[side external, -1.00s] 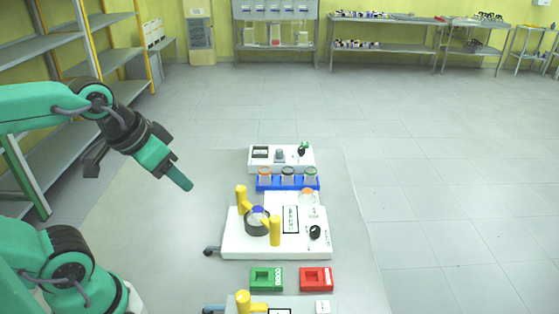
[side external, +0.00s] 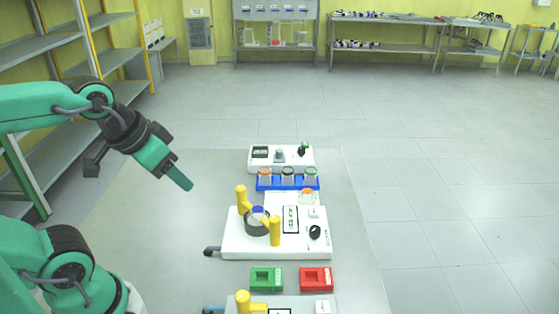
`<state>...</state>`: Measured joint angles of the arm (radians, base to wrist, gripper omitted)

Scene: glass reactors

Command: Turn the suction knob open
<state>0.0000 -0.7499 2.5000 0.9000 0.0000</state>
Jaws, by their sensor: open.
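My gripper (side external: 180,178) is at the left, raised above the grey table, with its teal fingers pointing down and right. It is open and empty, well apart from every device. A black knob (side external: 315,232) sits on the right part of the middle white device (side external: 236,244). A dark green knob (side external: 303,149) stands on the rear white device (side external: 292,163). A black lever end (side external: 209,251) sticks out from the left side of the middle device. I cannot read the labels, so I cannot tell which one is the suction knob.
Two yellow posts (side external: 275,231) flank a dark round vessel (side external: 257,221) on the middle device. A blue rack (side external: 265,183) with jars stands behind it. Green (side external: 266,279) and red (side external: 316,278) blocks lie in front. The table's left part (side external: 150,235) is clear.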

